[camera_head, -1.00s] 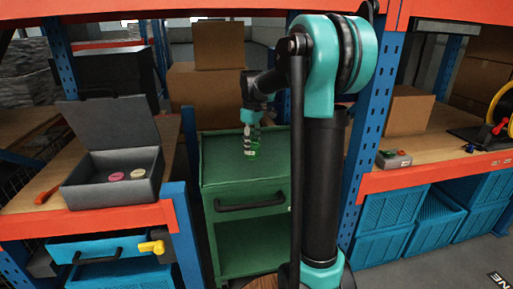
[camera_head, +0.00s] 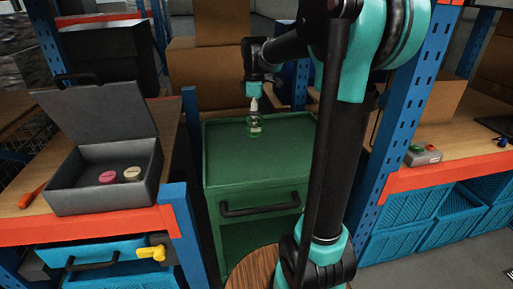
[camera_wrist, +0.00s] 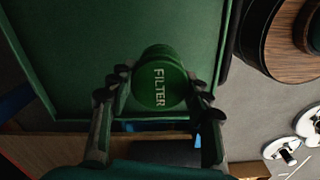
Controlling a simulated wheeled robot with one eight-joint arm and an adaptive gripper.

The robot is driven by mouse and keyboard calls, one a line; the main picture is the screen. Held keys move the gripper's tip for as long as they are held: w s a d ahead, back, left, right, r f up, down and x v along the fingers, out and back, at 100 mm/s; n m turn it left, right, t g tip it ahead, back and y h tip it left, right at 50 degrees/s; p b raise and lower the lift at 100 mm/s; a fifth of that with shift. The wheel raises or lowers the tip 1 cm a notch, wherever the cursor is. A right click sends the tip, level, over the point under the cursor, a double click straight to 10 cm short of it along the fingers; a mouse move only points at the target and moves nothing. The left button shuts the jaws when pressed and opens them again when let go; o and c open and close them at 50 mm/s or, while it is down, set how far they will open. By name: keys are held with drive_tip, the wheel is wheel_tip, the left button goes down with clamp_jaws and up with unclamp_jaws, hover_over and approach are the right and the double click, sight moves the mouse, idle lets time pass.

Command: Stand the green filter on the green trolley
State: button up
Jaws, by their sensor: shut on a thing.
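The green filter (camera_wrist: 158,80) has a round green top lettered FILTER in the wrist view. My gripper (camera_wrist: 160,98) is shut on it, with a finger on either side. In the head view the filter (camera_head: 254,128) hangs upright below my gripper (camera_head: 254,105), over the back part of the green trolley's top. The green trolley (camera_head: 225,165) has a flat top, a dark front handle and an open space below. Its top also fills much of the wrist view (camera_wrist: 75,50). I cannot tell whether the filter's base touches the trolley top.
A bench on the left holds an open grey box (camera_head: 105,180) with pink and cream discs inside. Blue rack posts (camera_head: 385,150) flank the trolley. Cardboard boxes (camera_head: 208,75) stand behind it. The trolley top around the filter is clear.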

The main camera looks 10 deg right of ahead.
wheel_tip(320, 180, down, 12)
drive_tip(key=shift+r, duration=0.15)
idle(0.3)
drive_tip(key=o, duration=1.1)
wheel_tip(320, 180, up, 12)
drive_tip(key=shift+r, duration=0.1)
